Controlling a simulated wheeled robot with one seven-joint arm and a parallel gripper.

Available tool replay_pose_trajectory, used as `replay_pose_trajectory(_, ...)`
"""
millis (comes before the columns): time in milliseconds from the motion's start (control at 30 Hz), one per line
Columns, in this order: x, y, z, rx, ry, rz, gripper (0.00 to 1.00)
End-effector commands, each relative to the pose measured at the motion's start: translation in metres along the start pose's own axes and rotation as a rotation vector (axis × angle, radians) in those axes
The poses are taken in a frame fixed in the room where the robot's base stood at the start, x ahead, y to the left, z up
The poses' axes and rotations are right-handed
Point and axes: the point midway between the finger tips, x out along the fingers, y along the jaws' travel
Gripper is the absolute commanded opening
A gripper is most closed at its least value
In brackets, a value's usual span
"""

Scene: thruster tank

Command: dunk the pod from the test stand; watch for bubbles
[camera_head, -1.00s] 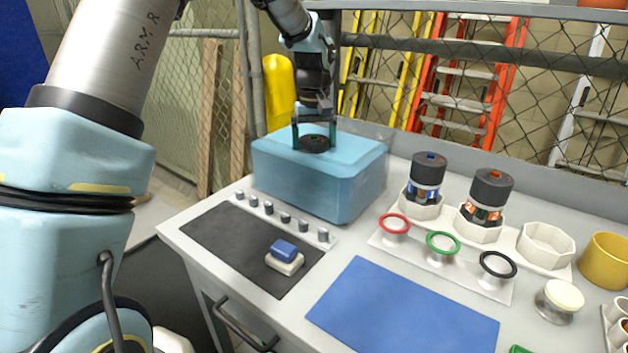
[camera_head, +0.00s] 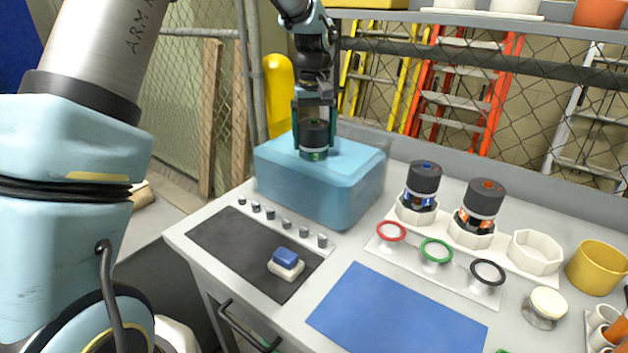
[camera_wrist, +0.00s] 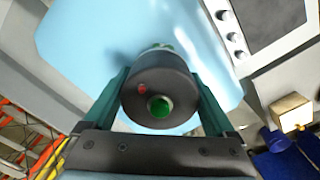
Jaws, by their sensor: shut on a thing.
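My gripper (camera_head: 315,140) is shut on a dark, round pod (camera_head: 314,133) with a green button on its cap. It holds the pod upright over the blue tank (camera_head: 305,190). The pod's green lower end shows just above or at the tank's top; I cannot tell if it touches the water. In the wrist view the pod (camera_wrist: 160,90) is between both fingers, with a small red dot beside the green button. I make out no bubbles. The stand (camera_head: 500,258) holds a blue-marked pod (camera_head: 422,190) and an orange-marked pod (camera_head: 480,205); its third cradle (camera_head: 536,252) is empty.
Red (camera_head: 391,232), green (camera_head: 436,251) and black (camera_head: 488,272) rings stand before the cradles. A blue mat (camera_head: 395,312) lies bare in front. A blue-and-white block (camera_head: 286,264) sits on the dark mat (camera_head: 240,240). A yellow cup (camera_head: 597,268) is at right. Wire fence stands behind.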

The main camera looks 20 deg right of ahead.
Motion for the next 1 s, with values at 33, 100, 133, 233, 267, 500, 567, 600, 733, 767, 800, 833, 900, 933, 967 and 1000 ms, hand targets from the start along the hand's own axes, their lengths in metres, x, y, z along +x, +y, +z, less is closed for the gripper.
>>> replay_pose_trajectory(33, -0.008, 0.000, 0.000, 0.000, 0.001, 0.001, 0.00)
replay_pose_trajectory(100, -0.013, 0.000, 0.000, 0.000, 0.001, 0.000, 0.00)
replay_pose_trajectory(133, -0.015, 0.000, 0.000, 0.000, 0.001, 0.000, 0.00)
replay_pose_trajectory(233, -0.023, 0.000, 0.000, 0.001, 0.001, 0.000, 0.00)
replay_pose_trajectory(267, -0.025, 0.000, 0.000, 0.001, 0.001, 0.000, 0.00)
replay_pose_trajectory(500, -0.043, 0.001, 0.000, 0.001, 0.002, 0.001, 0.00)
replay_pose_trajectory(567, -0.047, 0.001, 0.000, 0.001, 0.002, 0.001, 0.00)
replay_pose_trajectory(600, -0.050, 0.001, 0.000, 0.001, 0.002, 0.001, 0.00)
replay_pose_trajectory(733, -0.060, 0.001, 0.000, 0.001, 0.002, 0.001, 0.00)
replay_pose_trajectory(767, -0.062, 0.001, 0.000, 0.001, 0.002, 0.001, 0.00)
replay_pose_trajectory(800, -0.065, 0.001, 0.000, 0.001, 0.002, 0.001, 0.00)
replay_pose_trajectory(833, -0.067, 0.001, 0.000, 0.001, 0.001, 0.001, 0.00)
replay_pose_trajectory(900, -0.072, 0.001, 0.000, 0.001, 0.001, 0.001, 0.00)
replay_pose_trajectory(933, -0.075, 0.001, 0.000, 0.001, 0.001, 0.001, 0.00)
replay_pose_trajectory(967, -0.077, 0.001, 0.000, 0.000, 0.001, 0.001, 0.00)
replay_pose_trajectory(1000, -0.080, 0.000, 0.000, 0.000, 0.001, 0.001, 0.00)
